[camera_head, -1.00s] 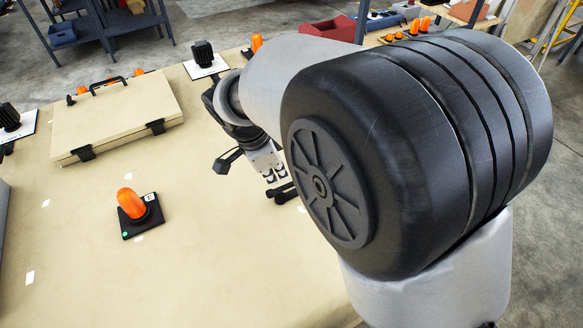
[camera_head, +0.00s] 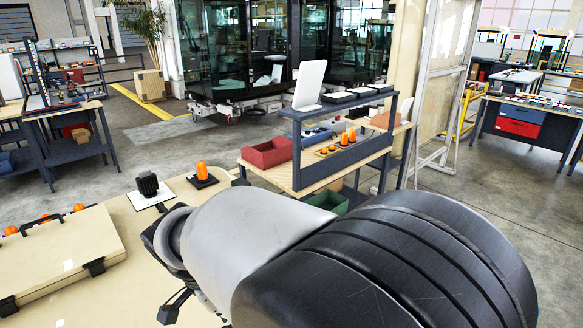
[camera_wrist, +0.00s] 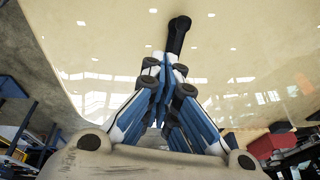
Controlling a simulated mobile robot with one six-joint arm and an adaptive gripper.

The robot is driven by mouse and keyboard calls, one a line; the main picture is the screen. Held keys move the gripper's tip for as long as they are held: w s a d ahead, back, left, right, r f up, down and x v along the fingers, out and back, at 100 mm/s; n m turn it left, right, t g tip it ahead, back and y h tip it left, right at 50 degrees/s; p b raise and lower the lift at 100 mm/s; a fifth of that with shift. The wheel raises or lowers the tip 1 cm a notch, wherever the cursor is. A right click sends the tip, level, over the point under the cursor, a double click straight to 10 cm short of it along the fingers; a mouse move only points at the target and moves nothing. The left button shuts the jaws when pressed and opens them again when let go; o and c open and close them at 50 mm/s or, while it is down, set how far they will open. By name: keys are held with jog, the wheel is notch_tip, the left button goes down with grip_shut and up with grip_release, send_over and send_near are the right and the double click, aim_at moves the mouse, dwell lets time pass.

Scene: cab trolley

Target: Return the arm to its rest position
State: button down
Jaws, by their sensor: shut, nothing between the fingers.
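My gripper (camera_wrist: 165,62) shows in the wrist view with its blue and grey fingers closed together and nothing between them. In the head view my arm fills the lower middle and right, reaching over the tan worktable (camera_head: 137,278). In the wrist view a glossy tan surface (camera_wrist: 100,40) with small bright spots spreads beyond the fingers. A dark rod-like thing (camera_wrist: 178,36) lies past the fingertips; I cannot tell what it is.
A tan case (camera_head: 62,258) lies on the table at left. A black knob on a white plate (camera_head: 148,190) and an orange beacon (camera_head: 202,174) stand near its far edge. Behind is a trolley (camera_head: 340,165) with a red bin (camera_head: 268,152). Grey floor is open beyond.

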jog(key=s+d+r+n+y, duration=0.15)
jog(key=d+r, duration=0.25)
jog(key=d, duration=0.4)
jog(key=s+d+r+n+h, duration=0.1)
jog(key=s+d+r+n, duration=0.2)
jog(key=d, duration=0.6)
jog(key=s+d+r+n+t+y, duration=0.1)
jog(key=s+d+n, duration=0.4)
jog(key=s+d, duration=0.6)
jog(key=shift+s+d+r+n+t, duration=0.15)
jog(key=shift+s+d+n+t, duration=0.25)
jog(key=shift+s, duration=0.45)
jog(key=shift+a, duration=0.15)
